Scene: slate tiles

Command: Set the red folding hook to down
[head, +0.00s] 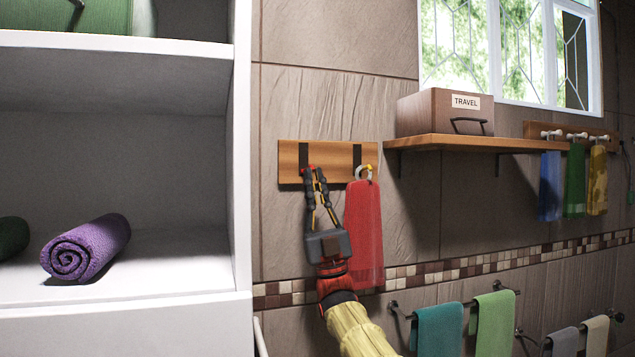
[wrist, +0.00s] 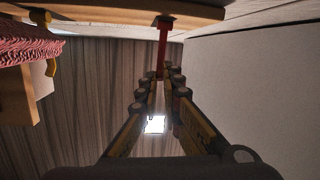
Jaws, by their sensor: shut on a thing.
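The red folding hook (head: 306,169) is at the left dark plate of a wooden board (head: 343,176) on the tiled wall. In the head view my gripper (head: 314,171) mostly covers it. In the wrist view the red hook (wrist: 162,44) shows as a narrow bar running from its dark mount to between my fingertips (wrist: 164,72). My gripper is shut on the red hook. I cannot tell the hook's exact angle.
A yellow hook (head: 369,168) just right of my gripper carries a red towel (head: 364,232), close beside my fingers. A white shelf unit (head: 243,200) stands at left. A wooden shelf (head: 470,142) with a box (head: 422,112) juts out at right.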

